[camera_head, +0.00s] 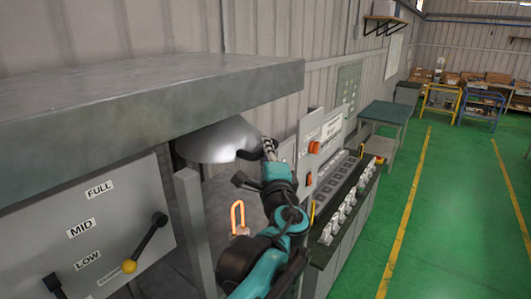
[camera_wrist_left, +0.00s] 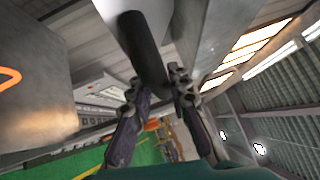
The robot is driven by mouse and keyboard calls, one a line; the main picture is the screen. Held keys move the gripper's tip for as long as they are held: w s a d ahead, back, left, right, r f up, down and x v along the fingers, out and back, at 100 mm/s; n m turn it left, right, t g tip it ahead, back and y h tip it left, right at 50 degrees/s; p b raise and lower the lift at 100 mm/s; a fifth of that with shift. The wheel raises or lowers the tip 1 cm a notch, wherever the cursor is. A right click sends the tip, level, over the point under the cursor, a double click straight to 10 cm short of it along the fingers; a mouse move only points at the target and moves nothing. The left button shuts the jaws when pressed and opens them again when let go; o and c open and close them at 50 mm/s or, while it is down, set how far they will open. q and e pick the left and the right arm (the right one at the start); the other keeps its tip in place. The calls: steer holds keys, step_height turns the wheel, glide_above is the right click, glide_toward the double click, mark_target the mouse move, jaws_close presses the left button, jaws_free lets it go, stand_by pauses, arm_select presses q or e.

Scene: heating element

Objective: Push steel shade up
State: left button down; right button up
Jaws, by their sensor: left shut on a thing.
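The steel shade (camera_head: 215,143) is a shiny grey dome just below the thick grey slab in the head view. Its dark handle (camera_head: 249,155) sticks out at the right of the dome. My left gripper (camera_head: 268,150) is at the handle's outer end. In the left wrist view, the dark round handle (camera_wrist_left: 143,40) runs down between the two fingers of the left gripper (camera_wrist_left: 160,85), which is shut on it. The fingers cover part of the handle. My right gripper is not in view.
The grey slab (camera_head: 150,90) overhangs the shade closely. A grey panel (camera_head: 90,230) with FULL, MID and LOW labels and a yellow-knobbed lever stands at left. An orange loop (camera_head: 238,215) is below the shade. A control bench (camera_head: 340,205) stands at right; green floor beyond is open.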

arm_select(q)
steer(key=c, duration=1.4)
jaws_free()
steer(key=shift+r, duration=0.25)
steer(key=shift+s, duration=0.1)
steer(key=shift+s+f, duration=0.1)
steer(key=shift+s, duration=0.1)
steer(key=s, duration=0.3)
steer(key=s+d+f, duration=0.1)
steer(key=s, duration=0.7)
steer(key=shift+s+d+f, duration=0.2)
steer(key=shift+d+f, duration=0.05)
steer(key=shift+d, duration=0.1)
